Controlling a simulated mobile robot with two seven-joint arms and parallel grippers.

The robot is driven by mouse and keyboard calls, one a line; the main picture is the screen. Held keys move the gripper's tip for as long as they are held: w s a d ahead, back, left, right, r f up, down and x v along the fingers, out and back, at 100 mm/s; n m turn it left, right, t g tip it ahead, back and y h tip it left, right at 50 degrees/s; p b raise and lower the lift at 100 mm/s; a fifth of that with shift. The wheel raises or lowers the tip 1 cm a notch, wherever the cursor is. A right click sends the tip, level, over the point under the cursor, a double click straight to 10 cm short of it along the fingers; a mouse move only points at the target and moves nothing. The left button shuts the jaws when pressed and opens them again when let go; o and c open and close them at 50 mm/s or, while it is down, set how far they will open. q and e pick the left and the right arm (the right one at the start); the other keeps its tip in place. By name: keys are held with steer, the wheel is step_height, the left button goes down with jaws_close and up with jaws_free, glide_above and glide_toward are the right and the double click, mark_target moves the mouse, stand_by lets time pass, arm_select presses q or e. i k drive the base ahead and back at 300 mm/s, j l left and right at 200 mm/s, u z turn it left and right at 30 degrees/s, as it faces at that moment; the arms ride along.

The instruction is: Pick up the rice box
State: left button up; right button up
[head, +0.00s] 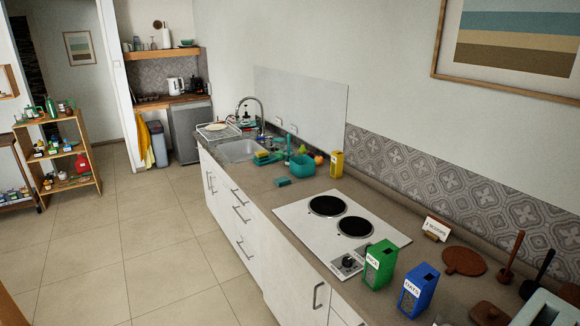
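The rice box is a green box (380,265) with a white label that appears to read "RICE". It stands upright on the counter at the lower right in the head view, by the front right corner of the white cooktop (340,228). A blue box (418,291) labelled "OATS" stands to its right, close by but apart. Neither of my grippers shows in this view.
The counter (400,215) also holds a small "2 SCOOPS" sign (436,229), a round brown board (464,261) and a yellow box (337,165). A sink (240,150) lies farther back. The tiled floor (130,240) left of the cabinets is clear.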

mark_target(382, 257)
steer(key=z, duration=0.55)
steer(key=i+j+z, duration=0.25)
steer(key=j+z, duration=0.25)
steer(key=i+j+z, duration=0.3)
steer(key=j, duration=0.15)
steer(key=j+z, duration=0.1)
steer(key=j, duration=0.4)
steer(key=i+j+z, duration=0.15)
steer(key=j, duration=0.35)
